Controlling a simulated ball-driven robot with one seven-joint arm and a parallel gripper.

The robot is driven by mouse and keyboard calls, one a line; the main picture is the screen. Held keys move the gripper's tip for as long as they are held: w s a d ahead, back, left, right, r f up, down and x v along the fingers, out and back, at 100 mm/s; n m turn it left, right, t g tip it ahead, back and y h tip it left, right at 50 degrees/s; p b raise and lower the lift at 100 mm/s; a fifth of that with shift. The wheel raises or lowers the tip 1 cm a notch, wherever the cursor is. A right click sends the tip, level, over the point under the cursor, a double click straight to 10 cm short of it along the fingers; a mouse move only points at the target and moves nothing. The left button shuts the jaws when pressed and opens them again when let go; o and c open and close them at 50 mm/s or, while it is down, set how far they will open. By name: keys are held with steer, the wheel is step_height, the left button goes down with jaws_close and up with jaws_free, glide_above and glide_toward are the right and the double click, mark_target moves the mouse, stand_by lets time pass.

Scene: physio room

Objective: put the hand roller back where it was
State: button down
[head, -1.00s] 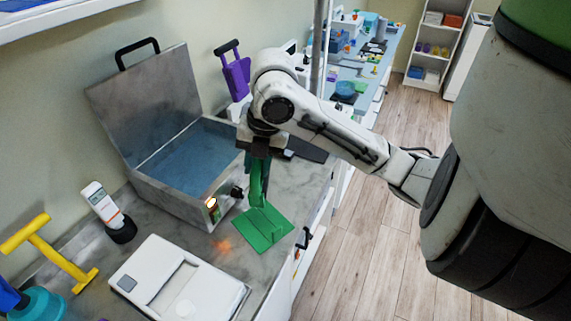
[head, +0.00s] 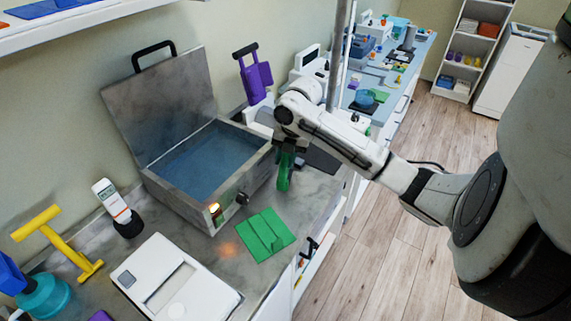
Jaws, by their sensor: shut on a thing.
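My gripper (head: 289,148) points down over the counter, right of the open metal water bath. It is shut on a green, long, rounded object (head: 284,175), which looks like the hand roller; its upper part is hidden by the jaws. The object hangs upright, behind and slightly right of a green ridged holder (head: 262,236) lying on the counter. In the picture a gap separates the two. The holder's ridges are bare.
The metal bath (head: 175,205) with raised lid stands left of my gripper. A white flat device (head: 160,284), a white handheld meter (head: 115,203) and a yellow T-shaped stand (head: 58,243) are nearer. A purple handled object (head: 254,75) is behind. Counter right of the holder is clear.

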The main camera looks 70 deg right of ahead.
steer(key=shift+f, duration=1.45)
steer(key=shift+f, duration=0.2)
steer(key=c, duration=0.9)
jaws_free()
steer(key=shift+r, duration=0.1)
steer(key=r, duration=0.4)
steer(key=s+r, duration=0.1)
steer(key=r, duration=0.3)
steer(key=s+r+b, duration=0.1)
steer(key=r, duration=0.3)
steer(key=shift+s+d, duration=0.1)
